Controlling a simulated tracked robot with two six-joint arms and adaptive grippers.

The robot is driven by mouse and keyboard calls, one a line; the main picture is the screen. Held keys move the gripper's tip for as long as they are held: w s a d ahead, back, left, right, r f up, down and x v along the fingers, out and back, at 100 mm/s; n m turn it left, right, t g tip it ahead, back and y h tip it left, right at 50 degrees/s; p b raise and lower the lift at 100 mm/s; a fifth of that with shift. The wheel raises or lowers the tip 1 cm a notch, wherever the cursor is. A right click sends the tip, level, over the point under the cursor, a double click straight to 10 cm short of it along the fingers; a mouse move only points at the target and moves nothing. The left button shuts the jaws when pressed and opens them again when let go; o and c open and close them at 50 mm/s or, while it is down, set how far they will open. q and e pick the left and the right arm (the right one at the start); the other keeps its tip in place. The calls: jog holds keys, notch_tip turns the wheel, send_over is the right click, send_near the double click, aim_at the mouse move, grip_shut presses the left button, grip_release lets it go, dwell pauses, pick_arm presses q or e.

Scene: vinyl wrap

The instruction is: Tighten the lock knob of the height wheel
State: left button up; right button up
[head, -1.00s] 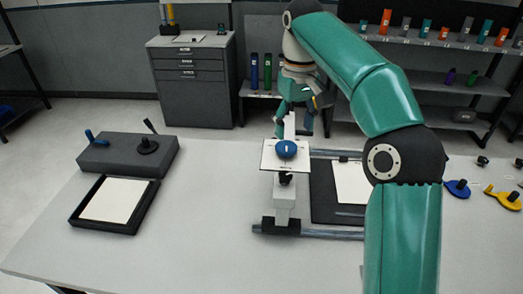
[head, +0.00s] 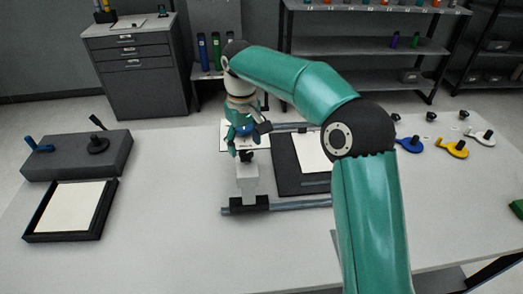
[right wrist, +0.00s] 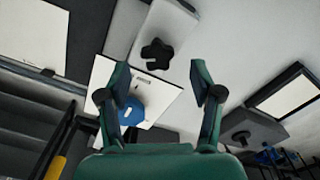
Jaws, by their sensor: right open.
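The grey post (head: 247,183) stands on a dark foot on a rail of the table-top frame. A black star-shaped lock knob (head: 247,157) is on the post's near side; it shows clearly in the right wrist view (right wrist: 157,54). Behind it is a white plate (right wrist: 162,98) with the blue height wheel (right wrist: 130,111), partly hidden by a finger. My right gripper (head: 247,139) hangs over the plate and points down at the post. In the right wrist view its fingers (right wrist: 161,80) are spread and empty, with the star knob beyond the gap between the tips. My left gripper is out of view.
A dark mat with a white sheet (head: 311,150) lies right of the post. A black tray (head: 70,211) and a grey block with a crank and knob (head: 78,155) stand at the left. Blue, yellow and white handled pieces (head: 453,147) lie at the right. The front table is clear.

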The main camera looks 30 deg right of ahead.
aim_at(246, 154)
notch_tip(246, 154, down, 2)
jog(key=shift+f+b, duration=0.1)
jog(key=shift+b, duration=0.5)
jog(key=shift+s+d+f+b, duration=0.1)
jog(key=shift+f+b, duration=0.5)
jog(key=shift+c, duration=0.2)
